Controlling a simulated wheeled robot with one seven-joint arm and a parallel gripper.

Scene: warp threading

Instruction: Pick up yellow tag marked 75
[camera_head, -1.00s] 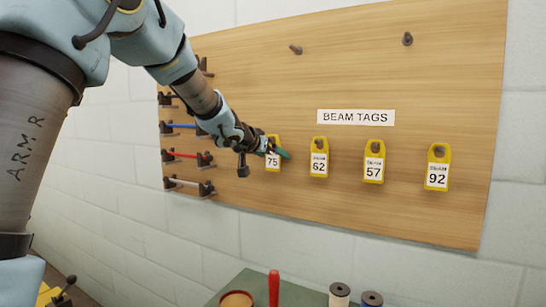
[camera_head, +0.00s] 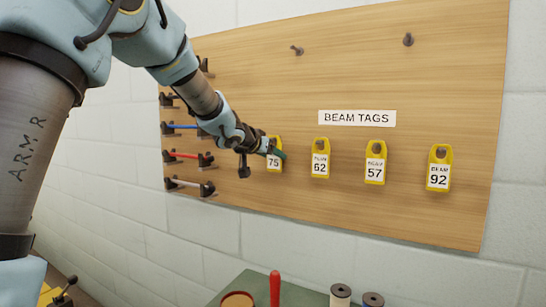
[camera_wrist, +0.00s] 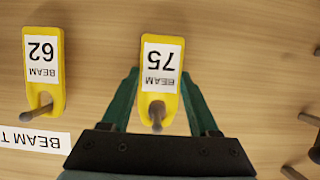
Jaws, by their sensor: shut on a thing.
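The yellow tag marked 75 (camera_head: 274,163) hangs on the wooden board at the left end of the tag row. In the wrist view the tag (camera_wrist: 161,65) appears upside down, with a peg (camera_wrist: 157,114) at its hole. My gripper (camera_head: 271,151) is at the tag's upper part. In the wrist view my gripper (camera_wrist: 159,78) has its green fingers on either side of the tag, shut on it. The tag is still against the board, and its number stays readable.
Yellow tags 62 (camera_head: 320,160), 57 (camera_head: 375,165) and 92 (camera_head: 438,170) hang to the right under the BEAM TAGS label (camera_head: 357,118). Holders with coloured rods (camera_head: 185,156) sit on the board's left. Two bare pegs are above. A green surface (camera_head: 255,290) with spools is below.

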